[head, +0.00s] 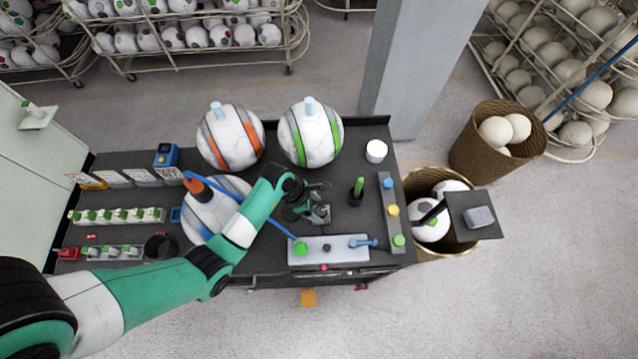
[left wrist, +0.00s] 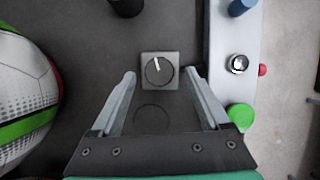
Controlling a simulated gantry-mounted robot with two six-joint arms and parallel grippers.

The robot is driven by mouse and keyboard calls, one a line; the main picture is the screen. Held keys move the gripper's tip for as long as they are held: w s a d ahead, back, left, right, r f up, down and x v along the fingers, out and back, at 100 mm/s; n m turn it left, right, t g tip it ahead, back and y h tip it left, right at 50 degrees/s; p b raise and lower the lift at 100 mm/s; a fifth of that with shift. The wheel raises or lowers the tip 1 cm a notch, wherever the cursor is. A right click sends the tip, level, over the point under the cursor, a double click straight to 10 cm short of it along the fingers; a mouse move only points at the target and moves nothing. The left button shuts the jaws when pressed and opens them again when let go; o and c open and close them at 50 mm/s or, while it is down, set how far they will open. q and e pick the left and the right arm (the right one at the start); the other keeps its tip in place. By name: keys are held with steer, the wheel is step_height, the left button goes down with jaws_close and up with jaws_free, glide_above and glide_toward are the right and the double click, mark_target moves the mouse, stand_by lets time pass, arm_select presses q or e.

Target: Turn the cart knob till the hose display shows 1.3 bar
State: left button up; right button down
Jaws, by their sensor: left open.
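The cart knob (left wrist: 158,70) is a round dark dial with a white pointer mark on a square light plate; in the left wrist view the mark points up and slightly left. In the head view a small grey block (head: 320,215), apparently its plate, is partly hidden by my gripper. My left gripper (head: 308,208) is open over the cart top; in the left wrist view its fingers (left wrist: 160,75) stand on both sides of the knob plate, with gaps. A blue hose (head: 262,220) runs from an orange end piece to the grey panel. I can read no pressure value. My right gripper is not in view.
Two striped balls, orange (head: 230,138) and green (head: 309,134), stand behind the gripper; a third ball (head: 213,207) lies under my arm. A grey panel (head: 330,250) with a green button and a strip (head: 391,215) of coloured buttons flank the knob.

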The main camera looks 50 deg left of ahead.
arm_select(q)
steer(key=shift+x, duration=0.9)
steer(key=shift+r, duration=0.1)
jaws_close()
steer(key=shift+m, duration=0.3)
